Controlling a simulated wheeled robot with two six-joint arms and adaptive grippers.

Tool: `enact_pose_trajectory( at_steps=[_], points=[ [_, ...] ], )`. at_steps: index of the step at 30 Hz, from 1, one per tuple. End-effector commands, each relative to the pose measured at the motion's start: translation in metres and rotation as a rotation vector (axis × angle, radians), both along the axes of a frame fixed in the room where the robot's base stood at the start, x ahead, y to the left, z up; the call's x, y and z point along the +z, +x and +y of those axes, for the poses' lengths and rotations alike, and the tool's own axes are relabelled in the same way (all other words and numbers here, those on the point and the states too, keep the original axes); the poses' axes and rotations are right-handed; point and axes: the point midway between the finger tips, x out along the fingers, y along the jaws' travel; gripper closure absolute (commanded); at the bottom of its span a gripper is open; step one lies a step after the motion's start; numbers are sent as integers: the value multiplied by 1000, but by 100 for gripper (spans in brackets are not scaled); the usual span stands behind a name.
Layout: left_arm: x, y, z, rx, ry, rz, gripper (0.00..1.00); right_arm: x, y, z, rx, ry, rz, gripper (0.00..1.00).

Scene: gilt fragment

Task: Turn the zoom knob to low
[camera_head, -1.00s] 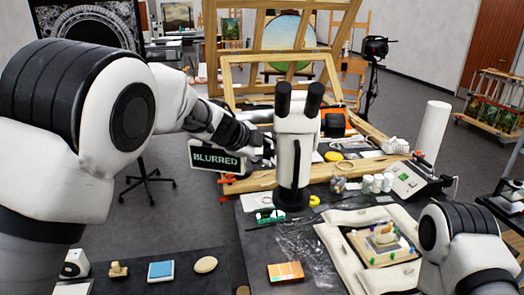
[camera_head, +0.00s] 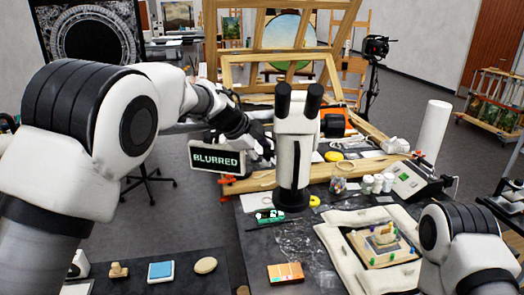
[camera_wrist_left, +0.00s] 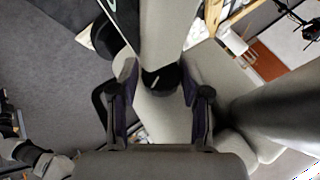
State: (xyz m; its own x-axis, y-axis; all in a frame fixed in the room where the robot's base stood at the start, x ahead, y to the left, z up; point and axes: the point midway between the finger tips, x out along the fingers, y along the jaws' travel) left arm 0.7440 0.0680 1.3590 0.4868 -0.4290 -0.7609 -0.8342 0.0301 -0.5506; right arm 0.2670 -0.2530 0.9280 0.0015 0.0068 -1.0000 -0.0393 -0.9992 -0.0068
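The white microscope (camera_head: 295,165) with black eyepieces stands upright on a round black base at the table's middle. In the left wrist view a black knob (camera_wrist_left: 158,80) with a short white mark, apparently the zoom knob, sits on its pale body. The mark slants toward upper right. My left gripper (camera_head: 264,148) is at the microscope's left side. In the wrist view its fingers (camera_wrist_left: 160,76) are parted on either side of the knob, and small gaps seem to show; contact is unclear. The knob is hidden in the head view. My right gripper is out of view.
A screen reading "BLURRED" (camera_head: 216,159) stands left of the microscope, close to my left forearm. A wooden frame (camera_head: 240,185) lies behind. A padded rest (camera_head: 345,255) with a colourful fragment (camera_head: 382,240) is at front right. Small bottles (camera_head: 378,183) stand to the right.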

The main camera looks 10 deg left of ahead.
Motion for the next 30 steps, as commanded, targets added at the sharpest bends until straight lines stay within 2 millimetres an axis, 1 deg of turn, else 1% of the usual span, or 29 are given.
enact_pose_trajectory(
  at_steps=[9, 13, 17, 21, 24, 27, 30],
  points=[
    [1, 0, 0, 0, 0, -3, 34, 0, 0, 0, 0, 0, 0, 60],
    [9, -4, 4, 1, -1, -5, 34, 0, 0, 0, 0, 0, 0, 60],
    [29, -16, 15, 2, -1, -7, 34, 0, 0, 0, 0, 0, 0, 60],
    [58, -34, 31, 2, -2, -5, 34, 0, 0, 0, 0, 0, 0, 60],
    [74, -45, 41, 1, -1, -4, 34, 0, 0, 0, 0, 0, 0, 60],
    [85, -53, 48, 0, -1, -2, 34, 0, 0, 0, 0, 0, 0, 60],
    [90, -56, 51, 0, 0, 0, 34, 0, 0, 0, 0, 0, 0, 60]
  ],
)
